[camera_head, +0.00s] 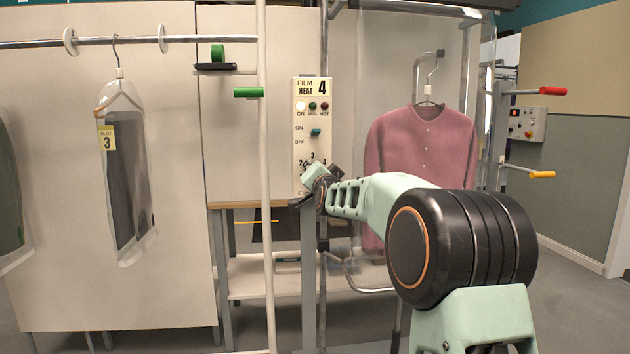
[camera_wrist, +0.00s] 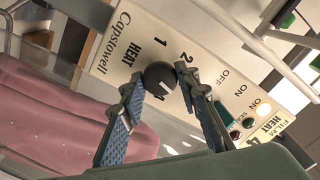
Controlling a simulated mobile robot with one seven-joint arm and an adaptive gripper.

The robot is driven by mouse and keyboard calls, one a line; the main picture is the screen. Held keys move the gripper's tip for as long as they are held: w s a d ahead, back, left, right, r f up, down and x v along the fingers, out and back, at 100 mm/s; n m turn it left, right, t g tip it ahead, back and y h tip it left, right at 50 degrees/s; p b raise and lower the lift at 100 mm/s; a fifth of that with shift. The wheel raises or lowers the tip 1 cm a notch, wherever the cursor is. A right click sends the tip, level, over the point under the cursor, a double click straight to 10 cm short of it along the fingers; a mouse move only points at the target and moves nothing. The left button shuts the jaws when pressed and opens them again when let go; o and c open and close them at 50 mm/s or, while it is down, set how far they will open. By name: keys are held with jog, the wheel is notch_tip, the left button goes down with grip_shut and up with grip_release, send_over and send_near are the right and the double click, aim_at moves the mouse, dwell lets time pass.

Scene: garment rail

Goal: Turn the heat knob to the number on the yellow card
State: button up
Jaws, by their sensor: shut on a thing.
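The yellow card (camera_head: 311,88) at the top of the cream control panel (camera_head: 300,118) reads FILM HEAT 4. It also shows at the lower right in the wrist view (camera_wrist: 273,129). The heat knob (camera_wrist: 158,76) is round and black with a white mark, low on the panel. My gripper (camera_wrist: 158,82) is shut on the knob, one finger at each side. In the head view my gripper (camera_head: 310,172) covers the knob, with 2, 3 and 4 showing around it. I cannot tell which number the mark points to.
The panel's switch (camera_head: 315,132) and lamps (camera_head: 312,106) sit above the knob; the left lamp is lit white. A pink cardigan (camera_head: 425,150) hangs close at the right of the panel. A white upright post (camera_head: 265,200) stands at the left.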

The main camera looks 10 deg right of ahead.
jog(key=shift+m+b, duration=2.35)
jog(key=shift+m, duration=2.25)
jog(key=o, duration=1.2)
jog(key=shift+c, duration=0.2)
